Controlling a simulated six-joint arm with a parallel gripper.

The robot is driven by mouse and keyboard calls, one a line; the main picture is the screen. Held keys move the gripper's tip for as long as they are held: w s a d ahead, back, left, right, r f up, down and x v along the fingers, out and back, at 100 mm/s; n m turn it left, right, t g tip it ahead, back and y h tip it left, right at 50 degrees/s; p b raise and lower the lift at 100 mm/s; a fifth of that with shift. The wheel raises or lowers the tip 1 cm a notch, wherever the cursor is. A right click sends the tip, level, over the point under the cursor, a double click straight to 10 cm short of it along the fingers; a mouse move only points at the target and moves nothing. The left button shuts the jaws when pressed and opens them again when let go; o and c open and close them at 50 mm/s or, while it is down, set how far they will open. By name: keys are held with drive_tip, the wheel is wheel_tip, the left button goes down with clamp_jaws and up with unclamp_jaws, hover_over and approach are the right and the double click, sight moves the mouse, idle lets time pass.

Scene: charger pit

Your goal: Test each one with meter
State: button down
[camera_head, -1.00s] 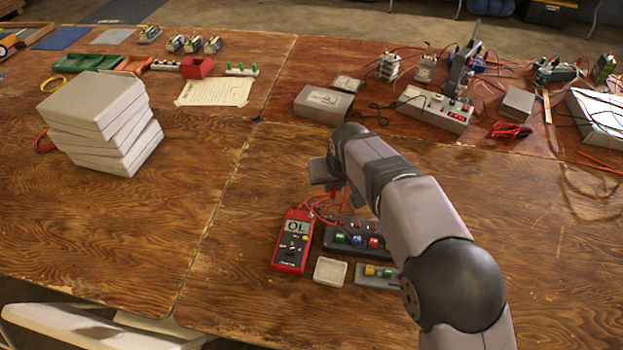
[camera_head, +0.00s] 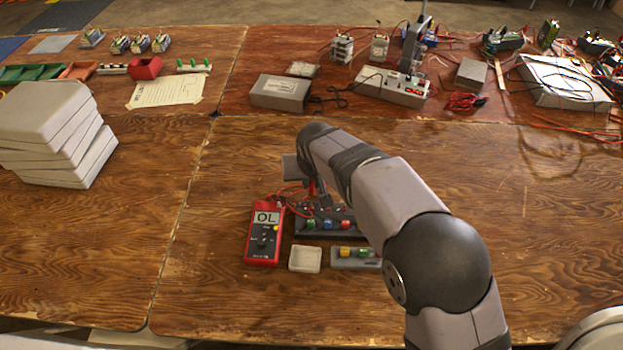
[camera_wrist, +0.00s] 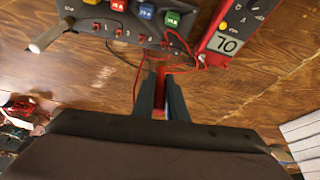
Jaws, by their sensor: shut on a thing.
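My gripper (camera_wrist: 160,88) is shut on a slim red piece (camera_wrist: 160,102), apparently a meter probe, with a red lead beside it. In the head view my gripper (camera_head: 313,188) is above the back edge of the dark test block (camera_head: 300,232). The block carries green, blue and red fuses and a row of small red terminals, seen in the wrist view (camera_wrist: 97,27). The probe tip's contact with a terminal cannot be told. The red meter (camera_head: 264,233) lies left of the block and reads OL. My arm hides the block's right end.
A pale empty-looking dish (camera_head: 305,259) and a grey holder (camera_head: 343,263) with yellow and green fuses are in front of the block. Grey boxes are stacked (camera_head: 55,130) at left. Bench equipment and wires (camera_head: 395,85) crowd the back. Bare table lies at right.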

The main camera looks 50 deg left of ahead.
sight(312, 194)
drive_tip(key=shift+f+b, duration=1.15)
drive_tip(key=shift+f, duration=0.9)
drive_tip(key=shift+f, duration=0.9)
idle(2.3)
drive_tip(key=c, duration=1.4)
unclamp_jaws()
drive_tip(key=shift+o, duration=0.2)
drive_tip(key=shift+r, duration=0.15)
drive_tip(key=shift+r+p, duration=2.65)
drive_tip(key=shift+r, duration=1)
